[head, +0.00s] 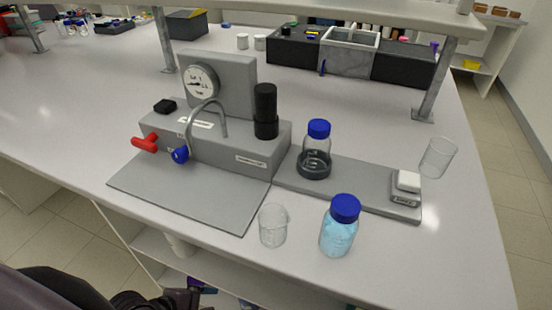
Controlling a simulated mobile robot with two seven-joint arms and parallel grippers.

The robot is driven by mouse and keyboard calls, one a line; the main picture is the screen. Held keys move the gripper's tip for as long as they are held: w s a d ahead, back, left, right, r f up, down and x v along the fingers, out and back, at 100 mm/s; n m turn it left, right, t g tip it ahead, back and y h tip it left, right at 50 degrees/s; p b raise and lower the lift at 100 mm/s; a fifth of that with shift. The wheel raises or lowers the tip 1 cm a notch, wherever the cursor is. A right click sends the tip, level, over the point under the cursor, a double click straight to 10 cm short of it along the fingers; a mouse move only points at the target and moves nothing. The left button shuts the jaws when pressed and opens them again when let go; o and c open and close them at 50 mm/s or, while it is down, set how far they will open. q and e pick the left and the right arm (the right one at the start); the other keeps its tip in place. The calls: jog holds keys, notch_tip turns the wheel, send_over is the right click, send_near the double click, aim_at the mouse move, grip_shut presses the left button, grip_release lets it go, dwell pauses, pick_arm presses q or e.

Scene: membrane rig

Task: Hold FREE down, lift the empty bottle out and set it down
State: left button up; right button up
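The empty clear bottle (318,143) with a blue cap stands upright in a dark round holder (314,167) on a grey plate. At the right end of that plate is a small grey block with a white key (408,181) on top. The label on its front is too small to read surely; it may be the FREE key. My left arm shows dark at the bottom left, with its gripper end (183,298) low in front of the bench, far from both. Its fingers are not clear. My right gripper is not in view.
A blue-capped bottle of pale blue liquid (338,232) and a beaker (273,225) stand in front of the plate. Another beaker (438,157) stands behind the key. The grey rig (215,140) with gauge and taps is left. Shelf posts (435,85) rise behind. Bench at front right is clear.

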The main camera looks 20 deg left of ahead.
pick_arm(q)
jog(key=w+d+r+n+t+h, duration=0.35)
jog(key=w+r+n, duration=0.35)
jog(key=r, duration=0.5)
jog(key=w+d+r+n+t+h, duration=0.2)
jog(key=w+d+r+n+t, duration=0.4)
jog(key=r, duration=0.5)
jog(key=w+d+r+n+t+h, duration=0.35)
jog(key=w+r+n, duration=0.4)
jog(key=r, duration=0.45)
jog(key=m+g+y, duration=0.4)
jog(key=m, duration=0.7)
send_near(310, 135)
jog(key=x, duration=1.2)
jog(key=shift+w+d, duration=0.15)
jog(key=shift+c, duration=0.3)
